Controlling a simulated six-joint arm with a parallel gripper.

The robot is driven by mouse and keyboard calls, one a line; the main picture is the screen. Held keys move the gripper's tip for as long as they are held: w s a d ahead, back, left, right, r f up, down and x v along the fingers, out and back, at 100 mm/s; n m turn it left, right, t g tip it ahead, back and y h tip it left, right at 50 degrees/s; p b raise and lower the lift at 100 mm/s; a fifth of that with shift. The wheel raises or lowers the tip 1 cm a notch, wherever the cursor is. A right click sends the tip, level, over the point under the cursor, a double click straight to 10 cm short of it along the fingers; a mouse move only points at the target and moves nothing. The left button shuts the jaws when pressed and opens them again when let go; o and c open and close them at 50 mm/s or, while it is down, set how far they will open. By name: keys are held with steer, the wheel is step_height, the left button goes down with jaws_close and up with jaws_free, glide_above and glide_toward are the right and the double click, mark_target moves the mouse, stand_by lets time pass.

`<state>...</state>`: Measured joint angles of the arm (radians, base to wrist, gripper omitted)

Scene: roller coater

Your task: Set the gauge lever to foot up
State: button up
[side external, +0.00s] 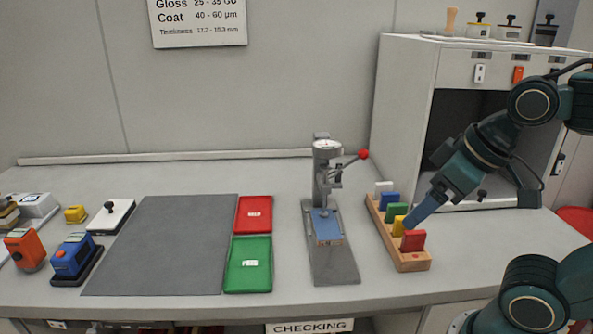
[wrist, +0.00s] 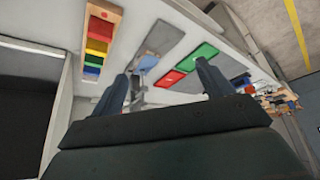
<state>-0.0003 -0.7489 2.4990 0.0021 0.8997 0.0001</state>
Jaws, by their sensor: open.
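The gauge (side external: 326,200) stands on a grey base plate on the table in the side view. Its lever ends in a red ball (side external: 363,154) and points up to the right of the dial. A blue block (side external: 326,226) lies on the plate at the gauge's foot; whether the foot touches it is too small to tell. My gripper (side external: 412,221) is right of the gauge, pointing down left, in front of the block rack. In the wrist view my gripper (wrist: 162,88) is open and empty, with the gauge partly hidden behind its left finger.
A wooden rack (side external: 411,262) of coloured blocks stands right of the gauge. A red tray (side external: 253,230) and a green tray (side external: 233,264) lie left of it, beside a grey mat (side external: 160,245). A white cabinet (side external: 405,100) stands behind right.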

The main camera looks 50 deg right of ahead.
steer(key=shift+w+d+r, duration=0.25)
steer(key=shift+w+r, duration=0.05)
steer(key=shift+w, duration=0.05)
steer(key=c, duration=0.7)
steer(key=w+d+r, duration=0.1)
steer(key=w+r+m+h, duration=0.1)
steer(key=w, duration=0.1)
steer(key=shift+d, duration=0.4)
jaws_close()
steer(key=w+d+r+m+h, duration=0.3)
steer(key=w+r, duration=0.1)
steer(key=w, duration=0.3)
steer(key=w+d+r+m+g+h, duration=0.1)
steer(key=w+d+r+m+h, duration=0.2)
steer(key=w, duration=0.4)
steer(key=shift+w+d+r+m, duration=0.3)
steer(key=shift+d+r+m, duration=0.15)
steer(key=shift+r, duration=0.45)
